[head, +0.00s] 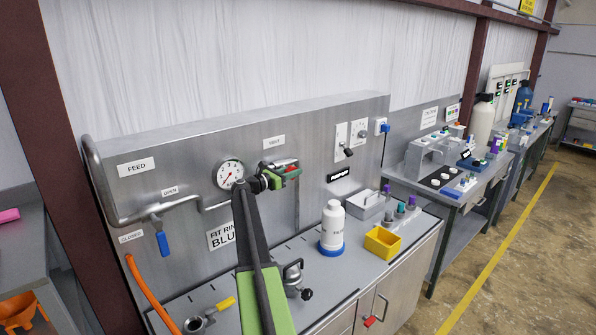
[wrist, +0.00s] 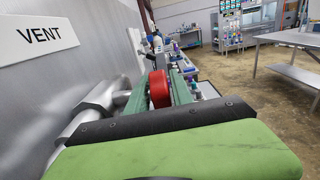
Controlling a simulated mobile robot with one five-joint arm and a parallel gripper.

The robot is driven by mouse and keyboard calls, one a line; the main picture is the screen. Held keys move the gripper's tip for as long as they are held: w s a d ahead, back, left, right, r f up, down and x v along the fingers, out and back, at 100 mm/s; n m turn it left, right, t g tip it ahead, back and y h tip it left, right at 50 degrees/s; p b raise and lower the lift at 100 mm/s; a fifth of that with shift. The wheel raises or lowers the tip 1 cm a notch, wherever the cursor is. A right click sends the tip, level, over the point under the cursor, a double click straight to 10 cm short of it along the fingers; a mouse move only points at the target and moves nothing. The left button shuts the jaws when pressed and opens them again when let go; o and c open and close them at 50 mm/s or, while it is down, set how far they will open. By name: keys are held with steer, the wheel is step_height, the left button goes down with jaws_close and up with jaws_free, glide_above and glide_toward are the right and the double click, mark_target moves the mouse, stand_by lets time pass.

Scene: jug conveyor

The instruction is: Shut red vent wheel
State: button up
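The red vent wheel (wrist: 159,89) sits between the two green fingers of my gripper (wrist: 158,92) in the wrist view, and it fills the gap between them. In the head view, the wheel (head: 292,170) shows as a small red piece at my gripper (head: 284,172), below the VENT label (head: 273,142). My gripper looks shut on the wheel. The metal pipe and valve body (wrist: 98,108) are beside the fingers at the left in the wrist view. My gripper hides part of the wheel.
A round gauge (head: 230,174) is on the panel left of my gripper. A blue-handled feed lever (head: 163,243) hangs farther left. A white bottle (head: 332,225), a yellow bin (head: 382,242) and a metal fitting (head: 293,277) stand on the bench below.

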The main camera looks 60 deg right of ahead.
steer(key=shift+x, duration=1.05)
jaws_close()
